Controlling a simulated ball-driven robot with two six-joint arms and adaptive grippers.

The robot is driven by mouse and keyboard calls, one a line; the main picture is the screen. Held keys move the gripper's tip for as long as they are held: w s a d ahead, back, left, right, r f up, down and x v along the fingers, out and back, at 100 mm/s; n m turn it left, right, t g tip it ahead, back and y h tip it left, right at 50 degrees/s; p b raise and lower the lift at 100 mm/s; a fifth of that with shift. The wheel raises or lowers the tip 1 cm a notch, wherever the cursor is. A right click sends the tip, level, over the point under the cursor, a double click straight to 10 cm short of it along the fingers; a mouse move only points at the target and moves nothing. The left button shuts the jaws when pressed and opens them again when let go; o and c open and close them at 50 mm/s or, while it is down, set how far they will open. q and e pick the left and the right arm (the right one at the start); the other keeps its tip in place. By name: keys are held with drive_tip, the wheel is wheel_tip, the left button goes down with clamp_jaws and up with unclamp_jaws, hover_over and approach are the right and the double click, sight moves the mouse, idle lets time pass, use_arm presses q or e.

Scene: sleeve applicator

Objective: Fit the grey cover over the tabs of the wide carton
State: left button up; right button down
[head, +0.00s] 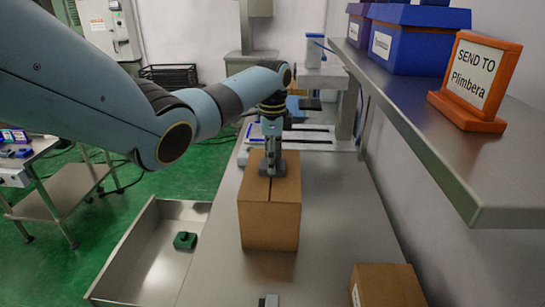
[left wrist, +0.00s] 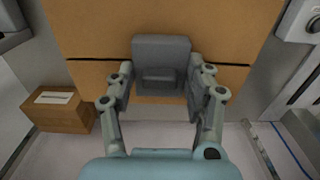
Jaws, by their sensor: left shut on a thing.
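The brown wide carton (head: 270,222) stands upright on the steel bench, with a seam across its top. My left gripper (head: 271,166) points down at the carton's top. It is shut on the grey cover (left wrist: 161,52), which shows between the fingers in the left wrist view. There the cover overlaps the middle of the dark seam on the carton (left wrist: 95,30). The tabs are hidden by the cover and fingers. I cannot tell whether the cover touches the carton or is seated. My right gripper is not in view.
A smaller carton (head: 385,286) stands at the front right of the bench (head: 345,225). An open drawer (head: 150,262) at left holds a green item (head: 185,240). A steel shelf (head: 440,130) with blue bins (head: 415,40) and an orange-framed sign (head: 478,80) overhangs at right.

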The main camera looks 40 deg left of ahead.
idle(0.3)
use_arm(q)
drive_tip(key=o, duration=1.2)
wheel_tip(320, 180, up, 2)
drive_tip(key=shift+r+p, duration=0.1)
drive_tip(key=shift+p, duration=1)
wheel_tip(320, 180, up, 5)
drive_tip(key=p, duration=0.5)
